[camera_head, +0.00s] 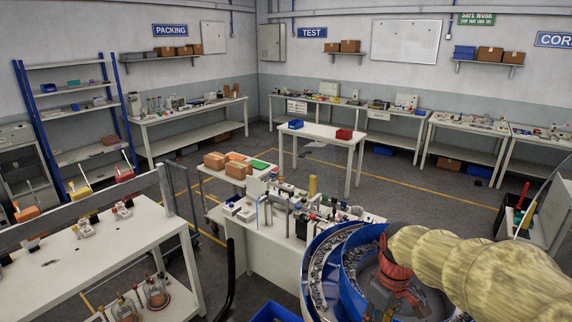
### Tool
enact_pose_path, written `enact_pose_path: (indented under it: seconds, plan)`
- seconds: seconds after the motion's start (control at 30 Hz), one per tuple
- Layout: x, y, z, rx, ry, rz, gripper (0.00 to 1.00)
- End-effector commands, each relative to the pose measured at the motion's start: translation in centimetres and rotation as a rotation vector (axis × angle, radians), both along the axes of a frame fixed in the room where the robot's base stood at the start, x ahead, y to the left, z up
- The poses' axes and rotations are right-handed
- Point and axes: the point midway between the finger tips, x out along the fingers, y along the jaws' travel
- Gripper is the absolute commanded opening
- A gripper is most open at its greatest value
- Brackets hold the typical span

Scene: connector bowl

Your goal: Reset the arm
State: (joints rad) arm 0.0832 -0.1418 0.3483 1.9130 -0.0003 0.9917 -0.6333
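My arm, in a pale yellow segmented cover, comes in from the right edge of the head view. It ends in a red collar over the blue connector bowl (347,279) at the bottom right. My gripper (396,302) points down over or into the bowl, below the collar. It is small, dark and partly cut by the frame's lower edge, so I cannot tell whether its fingers are open or shut, or whether they hold anything. Small grey connectors (322,262) line the bowl's curved outer track. My arm hides the bowl's right side.
A white bench (262,255) crowded with small parts stands just behind the bowl. A blue bin (272,313) is at the bottom edge. A white table (100,262) with fixtures is at the left. A white table (322,133) with blue and red bins stands farther back. Grey floor lies open at centre right.

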Motion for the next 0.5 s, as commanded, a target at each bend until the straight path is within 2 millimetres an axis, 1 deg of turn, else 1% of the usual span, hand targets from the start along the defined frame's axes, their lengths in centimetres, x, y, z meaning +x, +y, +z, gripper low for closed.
enact_pose_path:
  seconds: [0.03,0.1,0.23,0.3,0.4,0.5]
  plan:
    - [-1.8,0.4,-0.8,0.002,-0.026,-0.098,0.33]
    - [-4.2,0.8,-1.4,0.011,-0.068,-0.243,0.33]
    - [-8.3,1.6,-2.8,0.039,-0.149,-0.444,0.33]
    - [-10.3,2.1,-3.7,0.058,-0.194,-0.515,0.33]
    - [-12.9,2.5,-5.2,0.084,-0.258,-0.573,0.33]
    - [-15.1,2.9,-6.7,0.104,-0.318,-0.571,0.33]
